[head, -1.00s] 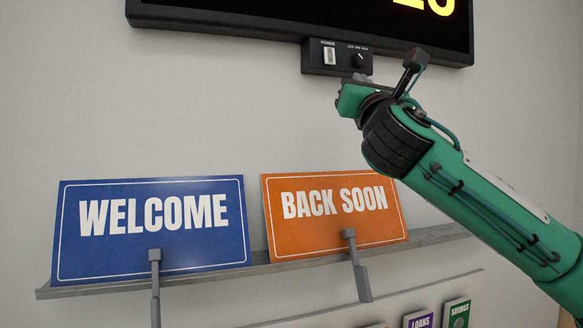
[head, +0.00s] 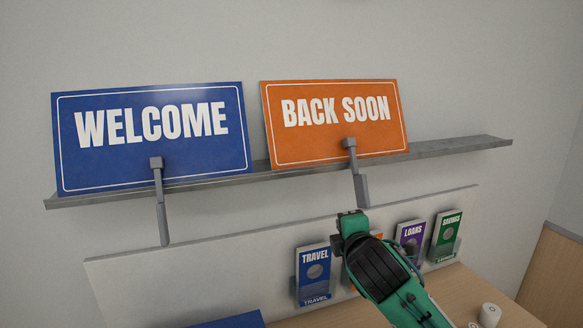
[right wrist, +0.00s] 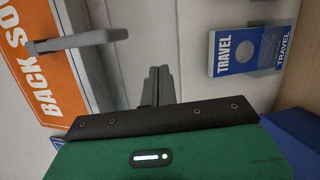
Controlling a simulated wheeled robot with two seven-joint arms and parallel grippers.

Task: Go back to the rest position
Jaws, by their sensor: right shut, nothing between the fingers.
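My right gripper (head: 350,222) is in front of the lower panel in the head view, below the orange sign and beside the travel leaflets. Its grey fingers show in the right wrist view (right wrist: 158,86), closed together with nothing between them. They touch nothing that I can see. In the head view the fingers are mostly hidden by the hand. My left gripper is not in view.
A blue WELCOME sign (head: 150,165) and an orange BACK SOON sign (head: 335,108) lean on a grey wall ledge (head: 455,146), with grey levers before them. Travel (head: 313,273), loans (head: 409,236) and savings (head: 446,233) leaflets stand in holders above a wooden counter (head: 462,292).

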